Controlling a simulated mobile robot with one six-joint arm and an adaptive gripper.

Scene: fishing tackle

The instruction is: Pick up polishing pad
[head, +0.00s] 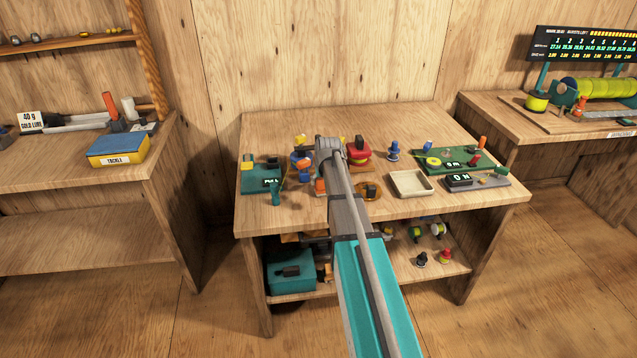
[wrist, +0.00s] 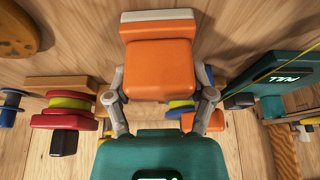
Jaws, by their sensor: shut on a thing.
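The polishing pad, an orange rounded block with a whitish layer along its far edge, fills the upper middle of the wrist view (wrist: 160,68). My gripper (wrist: 160,85) has a finger on each side of it and is shut on it. The wood grain of the table shows close around it; I cannot tell whether the pad touches the table. In the head view, my gripper is largely hidden behind my arm over the table's front left half. A small orange patch (head: 320,186) beside the arm there appears to be the pad.
A teal scale reading PULL (wrist: 288,75) is on the right in the wrist view. A red and yellow reel (wrist: 62,115) is on the left, near a round wooden piece (wrist: 15,32). In the head view, an empty cream tray (head: 411,184) stands right of my arm. The table's back is clear.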

